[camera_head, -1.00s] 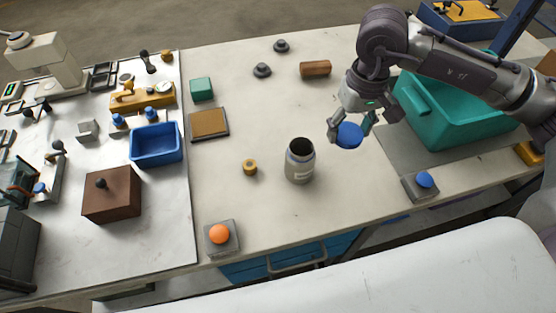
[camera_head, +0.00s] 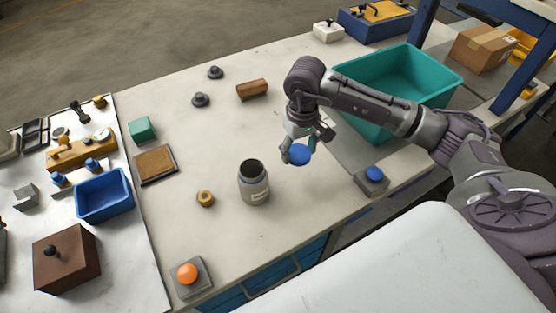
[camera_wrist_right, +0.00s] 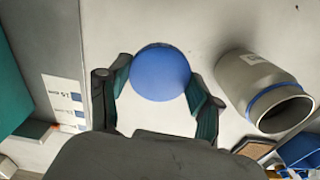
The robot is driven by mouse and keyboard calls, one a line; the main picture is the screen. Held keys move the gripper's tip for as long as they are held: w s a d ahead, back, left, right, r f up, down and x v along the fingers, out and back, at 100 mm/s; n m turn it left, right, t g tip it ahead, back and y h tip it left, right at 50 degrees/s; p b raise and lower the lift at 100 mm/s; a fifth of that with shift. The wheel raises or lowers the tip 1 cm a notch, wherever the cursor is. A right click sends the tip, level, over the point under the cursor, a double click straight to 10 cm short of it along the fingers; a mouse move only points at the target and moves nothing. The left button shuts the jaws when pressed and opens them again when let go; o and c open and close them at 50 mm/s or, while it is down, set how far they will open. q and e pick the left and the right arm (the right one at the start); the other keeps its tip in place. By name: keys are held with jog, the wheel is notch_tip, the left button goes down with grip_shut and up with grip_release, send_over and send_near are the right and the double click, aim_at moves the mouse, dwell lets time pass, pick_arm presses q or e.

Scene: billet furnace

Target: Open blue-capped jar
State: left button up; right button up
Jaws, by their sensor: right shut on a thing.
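The jar (camera_head: 254,186) stands upright on the light table in the head view, with its dark mouth uncovered. It also shows in the right wrist view (camera_wrist_right: 262,92), where a blue ring runs around its neck. My right gripper (camera_head: 299,153) is shut on the round blue cap (camera_head: 300,156) and holds it apart from the jar, to its right in the head view. In the right wrist view the cap (camera_wrist_right: 160,72) sits between both fingers. My left gripper is not in view.
A teal bin (camera_head: 436,79) stands right of the gripper. A blue button box (camera_head: 373,178) and an orange button box (camera_head: 188,275) sit near the front edge. A yellow ring (camera_head: 205,198) lies left of the jar. Bare tabletop surrounds the jar.

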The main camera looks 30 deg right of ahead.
aim_at(283, 170)
jog(key=w+a+f, duration=0.2)
jog(key=a, duration=0.1)
jog(key=shift+w+f+p, duration=0.1)
jog(key=shift+p, duration=0.3)
jog(key=shift+a+f, duration=0.1)
jog(key=shift+f, duration=0.1)
notch_tip(283, 170, down, 3)
jog(key=shift+f+p, duration=0.15)
jog(key=shift+p, duration=0.65)
jog(key=shift+f, duration=0.25)
jog(key=shift+w, duration=0.1)
jog(key=shift+f+b, duration=0.2)
jog(key=shift+b, duration=0.1)
jog(key=o, duration=1.3)
jog(key=shift+c, duration=0.2)
